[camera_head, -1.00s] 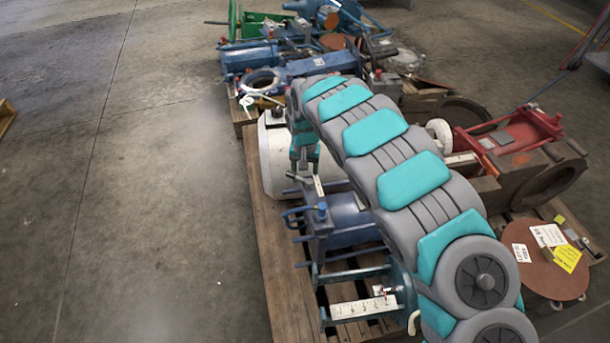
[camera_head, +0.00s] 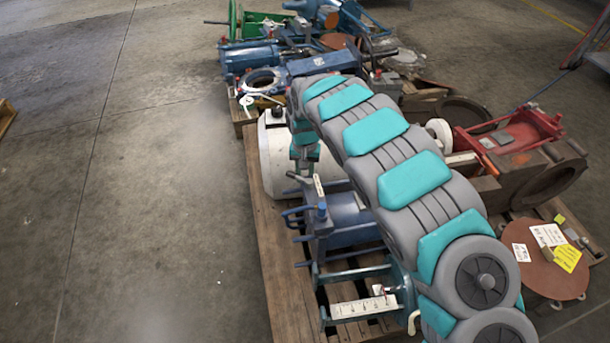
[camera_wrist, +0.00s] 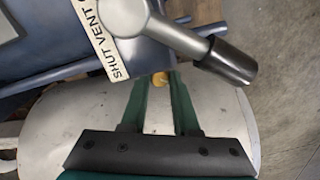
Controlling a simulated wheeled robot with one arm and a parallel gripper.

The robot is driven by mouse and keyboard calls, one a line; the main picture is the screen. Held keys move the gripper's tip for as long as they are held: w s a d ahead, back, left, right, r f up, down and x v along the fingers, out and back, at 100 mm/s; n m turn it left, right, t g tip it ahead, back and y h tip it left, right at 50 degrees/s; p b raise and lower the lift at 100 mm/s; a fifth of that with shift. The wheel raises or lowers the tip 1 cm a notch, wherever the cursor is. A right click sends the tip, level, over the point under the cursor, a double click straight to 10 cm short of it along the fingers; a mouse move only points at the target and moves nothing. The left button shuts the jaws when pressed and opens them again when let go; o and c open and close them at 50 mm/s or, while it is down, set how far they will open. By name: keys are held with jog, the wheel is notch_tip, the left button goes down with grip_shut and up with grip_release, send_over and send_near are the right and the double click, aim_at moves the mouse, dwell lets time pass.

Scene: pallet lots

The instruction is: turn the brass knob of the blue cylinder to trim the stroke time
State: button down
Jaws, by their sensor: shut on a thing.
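The blue cylinder (camera_head: 350,214) lies on the wooden pallet, partly hidden by my arm in the head view. Its blue end also shows in the wrist view (camera_wrist: 58,52), with a white label (camera_wrist: 97,38) reading "SHUT VENT" and more that is cut off. The brass knob (camera_wrist: 159,76) is small and sits between my green fingertips in the wrist view. My gripper (camera_wrist: 161,80) is shut on it. In the head view my gripper (camera_head: 304,168) points down at the cylinder's far end, and the knob cannot be made out.
A grey lever with a dark grip (camera_wrist: 229,62) passes close over my fingers. A white rounded tank (camera_head: 273,165) stands just beyond the cylinder. A teal frame (camera_head: 350,277) with a white scale plate is nearer. Open concrete floor (camera_head: 150,200) lies left of the pallet.

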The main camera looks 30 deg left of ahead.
jog(key=n, duration=0.4)
jog(key=shift+n, duration=0.3)
jog(key=c, duration=0.7)
grip_release()
jog(key=shift+o, duration=0.2)
jog(key=shift+r, duration=0.1)
notch_tip(320, 180, up, 8)
jog(key=shift+f, duration=0.2)
